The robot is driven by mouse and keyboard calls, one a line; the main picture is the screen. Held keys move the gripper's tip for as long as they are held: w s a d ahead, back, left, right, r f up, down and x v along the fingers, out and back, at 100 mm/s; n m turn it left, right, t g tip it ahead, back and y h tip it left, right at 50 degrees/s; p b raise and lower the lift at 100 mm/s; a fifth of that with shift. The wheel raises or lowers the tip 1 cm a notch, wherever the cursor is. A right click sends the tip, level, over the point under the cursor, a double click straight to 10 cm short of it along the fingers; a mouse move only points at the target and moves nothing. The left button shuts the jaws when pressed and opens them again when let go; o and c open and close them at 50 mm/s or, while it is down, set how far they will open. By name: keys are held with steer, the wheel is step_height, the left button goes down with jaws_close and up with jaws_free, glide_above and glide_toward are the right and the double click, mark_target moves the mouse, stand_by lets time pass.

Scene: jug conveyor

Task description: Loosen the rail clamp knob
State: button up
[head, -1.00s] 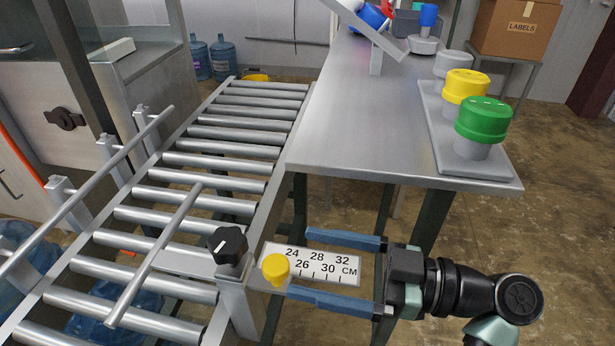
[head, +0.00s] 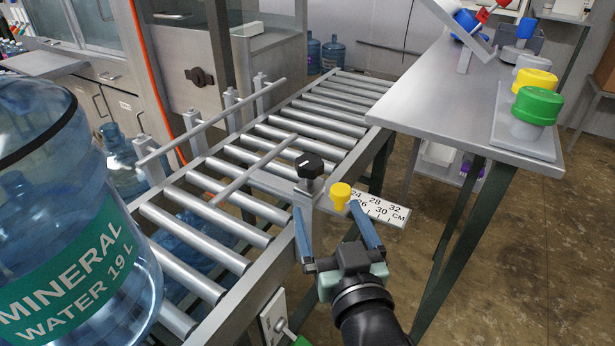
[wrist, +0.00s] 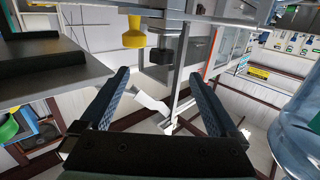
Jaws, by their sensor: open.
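The rail clamp knob (head: 309,166) is black and lobed, with a white mark on top. It stands on the clamp block at the conveyor's near right side, at the end of the guide rail (head: 255,170). My gripper (head: 327,211) is open and empty, its two blue fingers pointing away from me toward the clamp. The fingertips are near the black knob and a yellow knob (head: 340,194), lower in the picture; contact cannot be told. The yellow knob sits by the white centimetre scale (head: 385,210). It also shows above the open fingers (wrist: 160,78) in the wrist view (wrist: 134,32).
A steel table (head: 450,100) at the right carries a panel with green (head: 538,106), yellow and grey buttons. Floor is open at the lower right.

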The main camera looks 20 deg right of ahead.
mark_target(313, 173)
steer(key=w, duration=0.4)
steer(key=w+d, duration=0.1)
steer(key=w, duration=0.7)
steer(key=shift+w+d+r, duration=0.3)
steer(key=shift+d+r, duration=0.05)
steer(key=shift+d, duration=0.05)
steer(key=shift+c, duration=0.3)
steer(key=c, duration=1.3)
